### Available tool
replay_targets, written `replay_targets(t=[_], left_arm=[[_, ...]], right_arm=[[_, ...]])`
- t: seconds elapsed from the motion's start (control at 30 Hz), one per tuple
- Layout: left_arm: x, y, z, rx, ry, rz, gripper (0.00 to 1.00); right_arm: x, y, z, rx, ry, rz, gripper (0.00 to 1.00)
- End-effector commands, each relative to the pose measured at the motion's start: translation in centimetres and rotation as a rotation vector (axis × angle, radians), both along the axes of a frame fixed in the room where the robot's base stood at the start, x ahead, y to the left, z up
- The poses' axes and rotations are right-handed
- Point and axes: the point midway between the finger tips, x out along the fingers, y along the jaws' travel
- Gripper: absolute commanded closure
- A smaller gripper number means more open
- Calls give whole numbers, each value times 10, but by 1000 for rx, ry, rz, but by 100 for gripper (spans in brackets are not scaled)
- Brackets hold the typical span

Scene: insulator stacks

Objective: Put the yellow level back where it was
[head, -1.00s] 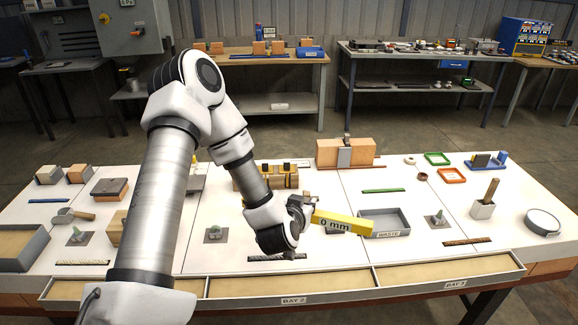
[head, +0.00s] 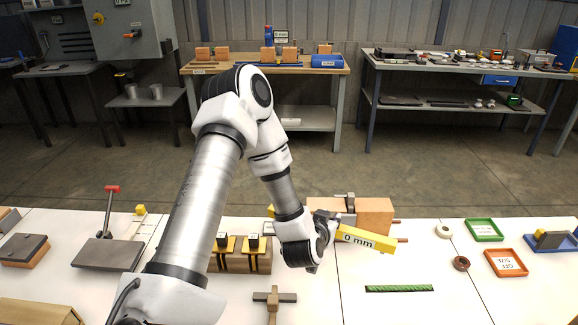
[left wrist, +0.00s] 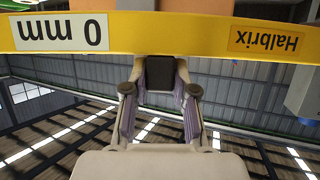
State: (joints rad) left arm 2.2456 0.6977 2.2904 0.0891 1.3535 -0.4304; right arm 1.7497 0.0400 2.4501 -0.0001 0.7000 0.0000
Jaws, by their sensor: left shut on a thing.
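The yellow level (head: 368,240) is a long bar with a white "0 mm" label. My left gripper (head: 325,228) is shut on it and holds it in front of the wood block with a grey clamp, above the table as far as I can judge. In the left wrist view the level (left wrist: 170,36) spans the picture, with the "0 mm" label and a "Halbrix" label upside down. The left fingers (left wrist: 160,85) meet at its middle. In the head view the level's other end is mostly hidden behind my gripper. My right gripper is not in view.
The wood block (head: 375,214) stands right behind the level. A wooden block with black and yellow clamps (head: 240,262) is left of my gripper. A green strip (head: 398,288), a green tray (head: 484,230) and an orange tray (head: 507,263) lie right.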

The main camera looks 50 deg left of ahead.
Motion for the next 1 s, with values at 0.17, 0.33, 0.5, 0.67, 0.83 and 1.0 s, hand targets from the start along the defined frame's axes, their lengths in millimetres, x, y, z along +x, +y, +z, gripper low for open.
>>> replay_targets(t=[0.17,0.33,0.5,0.67,0.83,1.0], left_arm=[[-1,-1,-37,3,3,-3,100],[-1,-1,-66,3,4,-2,100],[0,0,-82,0,-1,-1,100],[-1,0,-82,-1,0,0,66],[-1,0,-81,0,1,0,49],[-1,-1,-81,0,1,0,49]], right_arm=[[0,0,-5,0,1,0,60],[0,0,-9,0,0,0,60],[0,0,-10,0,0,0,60],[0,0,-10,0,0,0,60],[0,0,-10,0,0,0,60],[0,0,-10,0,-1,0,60]])
